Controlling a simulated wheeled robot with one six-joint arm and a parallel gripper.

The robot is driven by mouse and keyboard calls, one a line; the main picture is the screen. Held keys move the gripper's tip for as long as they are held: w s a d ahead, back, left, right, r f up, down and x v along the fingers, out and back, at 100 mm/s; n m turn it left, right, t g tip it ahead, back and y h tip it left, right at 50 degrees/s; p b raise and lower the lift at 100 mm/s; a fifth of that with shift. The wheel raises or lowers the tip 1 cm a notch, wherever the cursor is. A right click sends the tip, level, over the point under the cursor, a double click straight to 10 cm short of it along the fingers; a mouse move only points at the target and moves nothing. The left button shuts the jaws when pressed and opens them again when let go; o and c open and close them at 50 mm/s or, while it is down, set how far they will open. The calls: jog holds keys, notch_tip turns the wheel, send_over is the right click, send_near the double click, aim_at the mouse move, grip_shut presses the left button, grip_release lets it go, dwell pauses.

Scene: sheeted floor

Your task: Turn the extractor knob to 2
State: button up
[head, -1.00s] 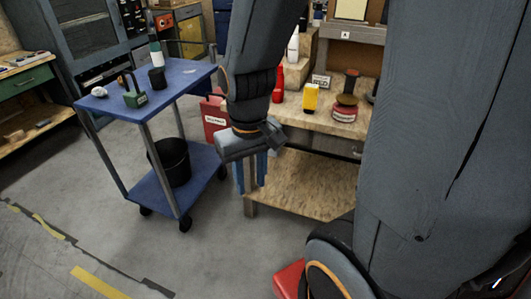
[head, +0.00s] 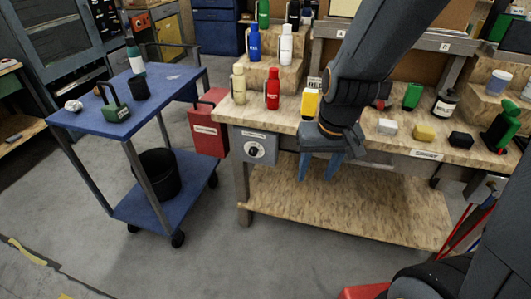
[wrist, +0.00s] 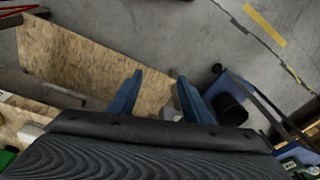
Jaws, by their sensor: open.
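The knob (head: 256,150) is a dark round dial with a light mark, on the front of a grey box (head: 270,158) under the left end of the workbench. A white label is above it. The dial's numbers are too small to read. My gripper (head: 318,176) is open and empty, pointing down in front of the bench edge, to the right of the knob and apart from it. In the wrist view the two blue fingers of my gripper (wrist: 160,77) are spread with nothing between their tips. I cannot make out the knob there.
The workbench (head: 350,205) has a lower shelf and carries several bottles and blocks. A red can (head: 208,125) is left of the knob box. A blue cart (head: 150,95) with a black bin (head: 158,175) stands further left. The floor (head: 215,255) in front is clear.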

jog(key=w+a+f+t+b, duration=0.1)
jog(key=w+a+f+t, duration=0.2)
jog(key=w+a, duration=0.5)
jog(key=w+a+f+t, duration=0.2)
jog(key=w+a+f, duration=0.25)
jog(key=w, duration=0.45)
jog(key=m+t+h+b, duration=0.1)
jog(key=m+t+h, duration=0.1)
jog(key=t+h, duration=0.4)
send_near(252, 153)
jog(key=shift+p+x, duration=0.3)
jog(key=shift+x, duration=3.85)
jog(key=c, duration=1.1)
